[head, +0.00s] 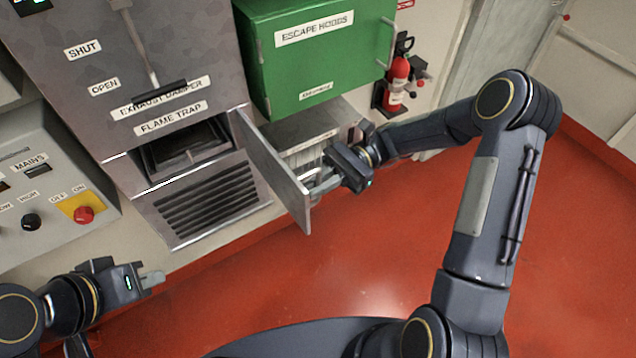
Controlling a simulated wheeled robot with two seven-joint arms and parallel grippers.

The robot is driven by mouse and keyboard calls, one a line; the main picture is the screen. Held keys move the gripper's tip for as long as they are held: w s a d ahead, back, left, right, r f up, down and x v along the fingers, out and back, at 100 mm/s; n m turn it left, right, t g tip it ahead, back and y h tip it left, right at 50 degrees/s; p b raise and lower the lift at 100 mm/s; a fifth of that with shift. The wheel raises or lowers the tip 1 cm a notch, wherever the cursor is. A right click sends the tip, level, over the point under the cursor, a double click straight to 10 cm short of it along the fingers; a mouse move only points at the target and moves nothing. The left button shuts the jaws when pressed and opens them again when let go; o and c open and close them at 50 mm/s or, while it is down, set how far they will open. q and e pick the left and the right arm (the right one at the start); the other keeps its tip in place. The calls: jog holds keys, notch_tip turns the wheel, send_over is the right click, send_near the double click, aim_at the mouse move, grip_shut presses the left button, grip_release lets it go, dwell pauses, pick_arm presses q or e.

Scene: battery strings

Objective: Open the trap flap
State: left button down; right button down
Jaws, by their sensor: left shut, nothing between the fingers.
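The trap flap (272,168) is a grey metal door at the flame trap opening (190,148), under the FLAME TRAP label (170,119). It stands swung out to the right, and the dark recess behind it shows. My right gripper (316,181) is on the right side of the flap, close to its outer edge. The flap partly hides its fingers, so I cannot tell whether they hold a handle. My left gripper (153,279) is shut and empty at the lower left, well apart from the flap.
A green ESCAPE HOODS box (318,60) hangs above the flap. A louvred vent (212,198) sits below the opening. A control panel with a red button (84,214) is at the left. A fire extinguisher (397,82) hangs further right. The red floor (350,270) is clear.

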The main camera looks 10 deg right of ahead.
jog(key=c, duration=1.6)
grip_release()
jog(key=b+v, duration=0.1)
jog(key=v, duration=0.7)
jog(key=shift+b, duration=0.3)
jog(key=shift+s+a+r, duration=0.1)
